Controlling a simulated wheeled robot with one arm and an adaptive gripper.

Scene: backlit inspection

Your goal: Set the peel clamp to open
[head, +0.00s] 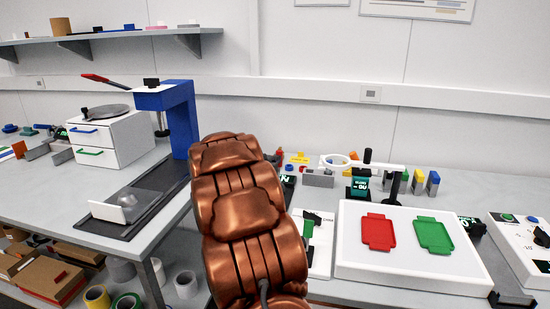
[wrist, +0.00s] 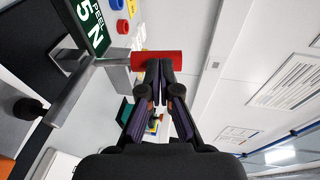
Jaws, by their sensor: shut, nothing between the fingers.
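In the wrist view a green sign (wrist: 97,28) reads "PEEL 5 N". Beside it is a grey metal fixture with a bar (wrist: 72,95) and a red cylinder (wrist: 140,61) at its end; I take this as the peel clamp. I cannot tell whether it is open or shut. My gripper (wrist: 159,85) is shut and empty, its fingertips overlapping the red cylinder in the picture; whether they touch it I cannot tell. In the head view my copper-coloured arm covers the middle, and the gripper is hidden.
In the head view, a white box (head: 410,281) with a red tray (head: 378,232) and a green tray (head: 434,236) stands right of my arm. A blue press frame (head: 182,120) and a white drawer unit (head: 110,140) stand left. Small fixtures crowd the bench's back.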

